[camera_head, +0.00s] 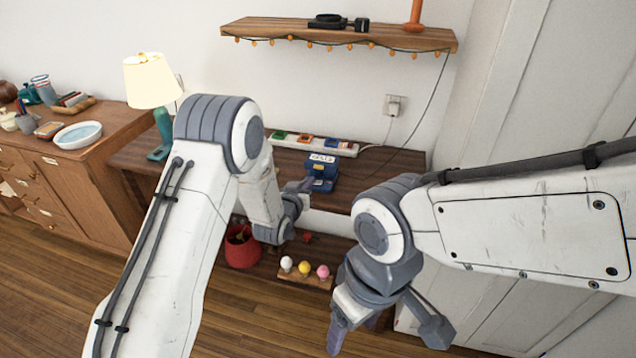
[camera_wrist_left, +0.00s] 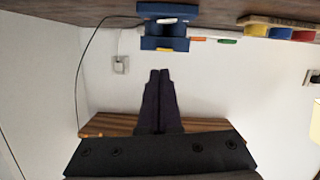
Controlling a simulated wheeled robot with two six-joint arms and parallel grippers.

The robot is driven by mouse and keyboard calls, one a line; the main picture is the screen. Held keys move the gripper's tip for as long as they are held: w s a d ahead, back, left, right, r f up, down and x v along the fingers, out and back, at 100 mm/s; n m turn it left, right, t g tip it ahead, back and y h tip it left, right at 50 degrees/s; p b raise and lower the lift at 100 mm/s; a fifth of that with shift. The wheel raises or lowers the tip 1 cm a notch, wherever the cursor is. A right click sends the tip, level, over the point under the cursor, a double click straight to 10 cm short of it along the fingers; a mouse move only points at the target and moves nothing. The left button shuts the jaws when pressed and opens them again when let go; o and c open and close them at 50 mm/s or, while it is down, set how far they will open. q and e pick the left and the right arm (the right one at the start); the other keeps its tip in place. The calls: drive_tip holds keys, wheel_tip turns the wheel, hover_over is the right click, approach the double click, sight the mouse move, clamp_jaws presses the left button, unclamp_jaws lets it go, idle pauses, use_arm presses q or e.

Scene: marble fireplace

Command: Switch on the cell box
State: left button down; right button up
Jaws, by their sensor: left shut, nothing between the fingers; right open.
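A blue box (camera_head: 320,178) with a white label on top stands on the dark wooden desk, right of centre in the head view. I take it to be the cell box; its label is too small to read surely. The box also shows upside down at the top of the left wrist view (camera_wrist_left: 164,43). My left gripper (camera_head: 303,187) is shut and empty, just left of the box; its closed fingers (camera_wrist_left: 159,75) point toward it, with a gap. Whether a switch is on cannot be told. My right gripper (camera_head: 385,335) is open and empty, low in front of the desk.
A white strip with coloured pieces (camera_head: 310,143) lies behind the box. A lamp (camera_head: 152,82) stands at the desk's left. A wall shelf (camera_head: 340,34) hangs above. A red bin (camera_head: 241,248) and a board with three bulbs (camera_head: 305,277) sit below the desk.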

use_arm(q)
drive_tip(key=p, duration=0.1)
hover_over(317, 182)
drive_tip(key=s, duration=0.3)
drive_tip(key=shift+f, duration=0.9)
wheel_tip(317, 182, down, 3)
drive_tip(key=shift+d+r, duration=0.1)
drive_tip(key=shift+r, duration=0.1)
drive_tip(key=shift+d+f, duration=0.1)
drive_tip(key=shift+f, duration=0.6)
